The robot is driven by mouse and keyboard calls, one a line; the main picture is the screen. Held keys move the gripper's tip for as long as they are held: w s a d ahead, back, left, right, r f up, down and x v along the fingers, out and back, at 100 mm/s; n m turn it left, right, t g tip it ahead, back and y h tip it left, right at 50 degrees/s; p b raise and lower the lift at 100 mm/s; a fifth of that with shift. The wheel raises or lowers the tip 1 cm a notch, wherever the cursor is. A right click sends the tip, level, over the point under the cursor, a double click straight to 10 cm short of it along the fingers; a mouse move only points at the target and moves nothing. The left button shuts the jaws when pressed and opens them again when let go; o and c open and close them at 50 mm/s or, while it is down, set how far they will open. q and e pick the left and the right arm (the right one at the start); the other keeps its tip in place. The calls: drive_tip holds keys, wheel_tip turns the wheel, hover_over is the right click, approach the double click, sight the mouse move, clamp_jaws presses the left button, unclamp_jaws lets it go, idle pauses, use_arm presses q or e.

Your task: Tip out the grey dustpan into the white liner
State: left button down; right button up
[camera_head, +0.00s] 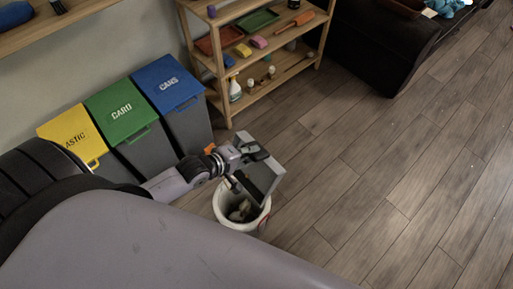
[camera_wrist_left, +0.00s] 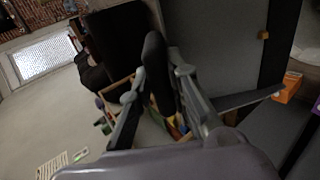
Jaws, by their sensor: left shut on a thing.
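My left gripper (camera_head: 243,160) is shut on the grey dustpan (camera_head: 265,172). The dustpan is steeply tilted, over the white liner (camera_head: 224,214) in the round bin on the floor. Some pale, crumpled bits lie inside the liner, in shadow. In the left wrist view the gripper's dark fingers (camera_wrist_left: 150,95) show close up, with the dustpan's broad grey face (camera_wrist_left: 215,45) beside them. A small tan speck (camera_wrist_left: 263,35) shows against that face. My arm and the dustpan hide part of the bin's rim. My right gripper is in neither view.
Bins with yellow, green (camera_head: 117,112) and blue (camera_head: 168,84) lids stand along the wall, left of the liner. A wooden shelf (camera_head: 258,88) with trays and bottles stands behind. A dark sofa (camera_head: 385,45) is at the back right. The wooden floor to the right is clear.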

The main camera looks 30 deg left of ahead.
use_arm(q)
drive_tip(key=s+a+t+h+b, duration=0.2)
drive_tip(key=s+a+t+b, duration=0.2)
drive_tip(key=s+b, duration=0.4)
drive_tip(key=shift+s+f+t, duration=0.2)
drive_tip(key=shift+s+t, duration=0.3)
drive_tip(key=shift+s, duration=0.1)
drive_tip(key=shift+d, duration=0.1)
idle(0.7)
drive_tip(key=shift+p, duration=0.95)
drive_tip(key=shift+r, duration=0.15)
idle(0.6)
